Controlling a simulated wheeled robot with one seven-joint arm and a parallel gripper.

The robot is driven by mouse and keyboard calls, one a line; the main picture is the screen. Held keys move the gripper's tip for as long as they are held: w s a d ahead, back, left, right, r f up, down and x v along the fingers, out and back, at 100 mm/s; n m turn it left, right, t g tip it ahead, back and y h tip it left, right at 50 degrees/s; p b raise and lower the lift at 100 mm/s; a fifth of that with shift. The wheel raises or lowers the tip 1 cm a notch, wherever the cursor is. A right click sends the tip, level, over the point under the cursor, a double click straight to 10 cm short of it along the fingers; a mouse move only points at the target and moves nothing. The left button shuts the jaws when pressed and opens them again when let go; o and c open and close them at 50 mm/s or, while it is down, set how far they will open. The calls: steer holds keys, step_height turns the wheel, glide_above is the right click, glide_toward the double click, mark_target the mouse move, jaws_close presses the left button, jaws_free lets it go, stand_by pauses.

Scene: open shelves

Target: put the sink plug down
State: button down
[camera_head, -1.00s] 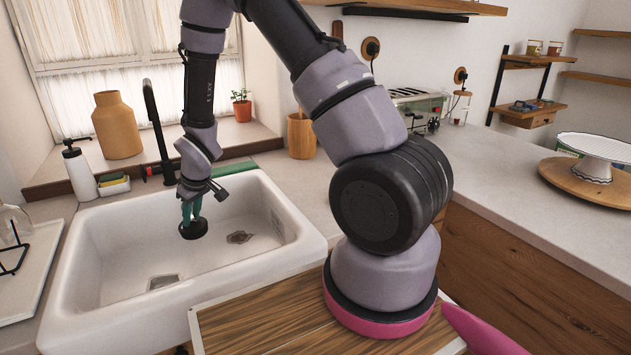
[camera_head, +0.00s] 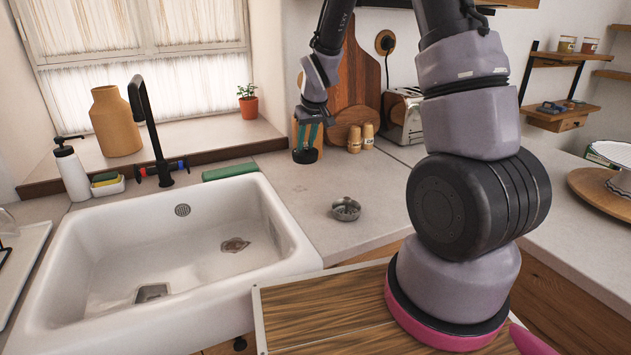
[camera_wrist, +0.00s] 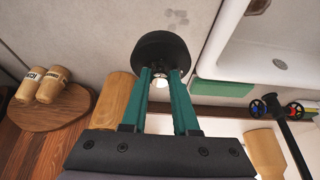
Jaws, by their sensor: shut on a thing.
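The sink plug is a round black disc (camera_head: 305,155), held below my gripper (camera_head: 307,143). It also shows at the far end of the green fingers in the wrist view (camera_wrist: 160,60). My gripper (camera_wrist: 166,82) is shut on the plug's small light-coloured stem. The plug is over the counter (camera_head: 290,186) to the right of the sink, in front of a wooden container (camera_wrist: 120,98). I cannot tell whether the plug touches the counter.
A small metal dish (camera_head: 346,209) stands on the counter. Two wooden shakers (camera_head: 361,139) and a toaster (camera_head: 404,115) stand at the back. A black tap (camera_head: 151,125) and a green block (camera_head: 230,171) line the sink's rear. The counter around the metal dish is clear.

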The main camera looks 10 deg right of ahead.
mark_target(310, 154)
step_height(310, 154, down, 9)
steer(key=shift+f, duration=0.1)
stand_by(0.3)
steer(key=shift+f, duration=0.15)
steer(key=c, duration=0.7)
jaws_free()
steer(key=v, duration=1.2)
steer(key=shift+w, duration=0.15)
steer(key=s+d+r+m+t, duration=0.1)
steer(key=s+d+r+m, duration=0.1)
steer(key=s+r, duration=0.65)
steer(key=s+d+r+m+t, duration=0.1)
steer(key=s+d+r+m, duration=0.35)
steer(key=r, duration=0.75)
steer(key=shift+t+y, duration=0.3)
steer(key=shift+y, duration=0.3)
steer(key=s+r, duration=0.1)
steer(key=s, duration=0.2)
steer(key=s+a+r, duration=0.1)
steer(key=s, duration=0.3)
steer(key=s+r, duration=0.2)
steer(key=s, duration=0.2)
steer(key=shift+s+a, duration=0.1)
steer(key=shift+a, duration=0.25)
